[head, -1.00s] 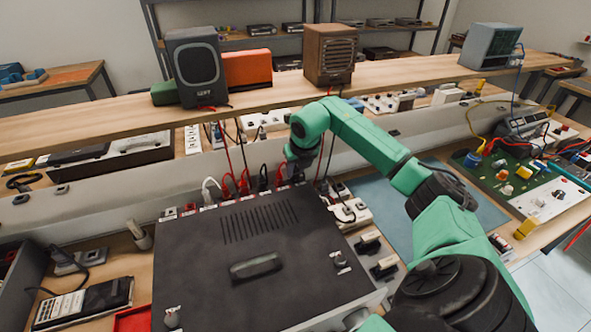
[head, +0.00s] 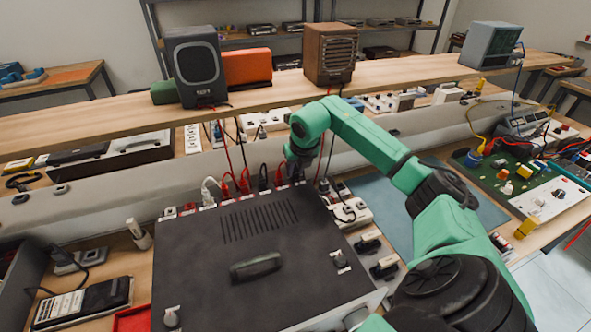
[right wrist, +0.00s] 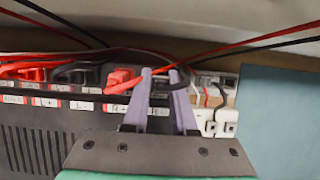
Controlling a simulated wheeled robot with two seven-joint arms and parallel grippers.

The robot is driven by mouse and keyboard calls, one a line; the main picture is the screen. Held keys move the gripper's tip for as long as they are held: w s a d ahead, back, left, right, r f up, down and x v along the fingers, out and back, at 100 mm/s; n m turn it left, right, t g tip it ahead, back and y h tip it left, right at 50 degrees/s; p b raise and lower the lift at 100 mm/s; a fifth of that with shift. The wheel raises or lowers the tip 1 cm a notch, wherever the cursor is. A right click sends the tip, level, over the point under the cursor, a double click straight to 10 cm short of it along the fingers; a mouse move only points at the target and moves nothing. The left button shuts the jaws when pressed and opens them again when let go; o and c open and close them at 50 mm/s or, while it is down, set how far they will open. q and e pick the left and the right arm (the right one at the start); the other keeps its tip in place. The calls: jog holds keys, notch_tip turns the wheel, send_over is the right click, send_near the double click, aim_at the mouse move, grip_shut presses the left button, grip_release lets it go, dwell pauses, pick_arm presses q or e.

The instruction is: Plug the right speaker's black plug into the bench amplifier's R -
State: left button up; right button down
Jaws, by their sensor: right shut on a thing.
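The bench amplifier (head: 245,260) is a wide black box with a vented top, and its row of labelled sockets runs along the back edge. My right gripper (head: 297,172) reaches down at the right end of that row. In the right wrist view, its two pale fingers (right wrist: 163,75) are shut on the black plug (right wrist: 161,84), which is mostly hidden between them. The right speaker (head: 330,53) is brown and stands on the shelf. My left gripper is out of view.
A black plug (head: 263,178), red plugs (head: 243,182) and a white plug (head: 209,189) stand along the same row. Thin red and black cables hang close to the gripper. A white power strip (head: 352,212) lies to the right. A blue mat (head: 378,200) gives clear space.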

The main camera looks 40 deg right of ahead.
dwell(0.3)
jog(key=c, duration=0.6)
grip_release()
jog(key=shift+c, duration=0.2)
jog(key=shift+s+r, duration=0.1)
jog(key=shift+r, duration=0.25)
jog(key=w+p+v, duration=0.1)
jog(key=p+v, duration=0.2)
jog(key=v, duration=1.5)
jog(key=shift+w+r, duration=0.15)
jog(key=shift+r, duration=0.35)
jog(key=shift+d, duration=0.1)
